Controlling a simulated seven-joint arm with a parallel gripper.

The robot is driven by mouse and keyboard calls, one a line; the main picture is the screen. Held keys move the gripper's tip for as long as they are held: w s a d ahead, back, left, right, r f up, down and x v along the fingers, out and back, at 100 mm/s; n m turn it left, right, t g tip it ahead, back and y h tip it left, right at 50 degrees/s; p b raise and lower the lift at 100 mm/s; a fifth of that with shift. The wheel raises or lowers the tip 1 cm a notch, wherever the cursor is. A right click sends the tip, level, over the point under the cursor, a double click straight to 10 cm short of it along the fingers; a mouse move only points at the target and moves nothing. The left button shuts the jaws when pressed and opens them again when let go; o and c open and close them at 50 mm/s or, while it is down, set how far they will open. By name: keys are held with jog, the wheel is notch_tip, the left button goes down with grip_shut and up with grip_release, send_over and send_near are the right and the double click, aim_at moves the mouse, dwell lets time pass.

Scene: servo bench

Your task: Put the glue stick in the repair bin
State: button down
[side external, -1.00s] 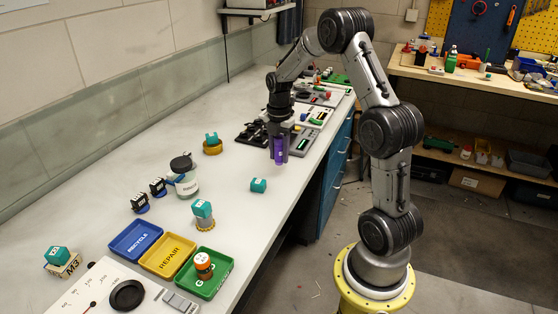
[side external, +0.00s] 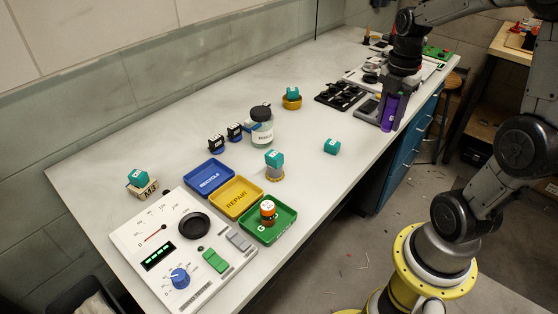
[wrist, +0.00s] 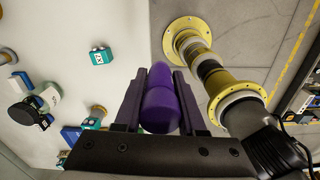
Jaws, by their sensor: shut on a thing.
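The glue stick (side external: 388,115) is purple and upright in my gripper (side external: 393,104), near the bench's right edge. In the wrist view the glue stick (wrist: 160,103) lies between the two fingers of my gripper (wrist: 158,95), which is shut on it. I cannot tell how far its lower end is above the bench. The repair bin (side external: 224,208) is a shallow yellow tray marked REPAIR, with nothing seen in it. It stands well to the left of my gripper, towards the camera.
A blue RECYCLE tray (side external: 208,176) and a green tray (side external: 283,222) holding an orange-and-white container flank the repair bin. A teal block on a round base (side external: 274,164) stands close behind. A loose teal block (side external: 331,147) and a jar (side external: 262,133) stand farther back.

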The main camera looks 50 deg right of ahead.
jog(key=shift+w+r+m, duration=0.1)
jog(key=shift+m, duration=0.9)
jog(key=w+a+n, duration=0.2)
jog(key=w+a, duration=0.2)
jog(key=a, duration=1)
jog(key=w+a+n, duration=0.3)
jog(key=a, duration=1)
send_over(237, 200)
jog(key=f, duration=0.8)
jog(key=shift+s+d+f, duration=0.15)
jog(key=shift+s, duration=0.25)
jog(key=shift+w+f, duration=0.45)
jog(key=shift+f, duration=1.65)
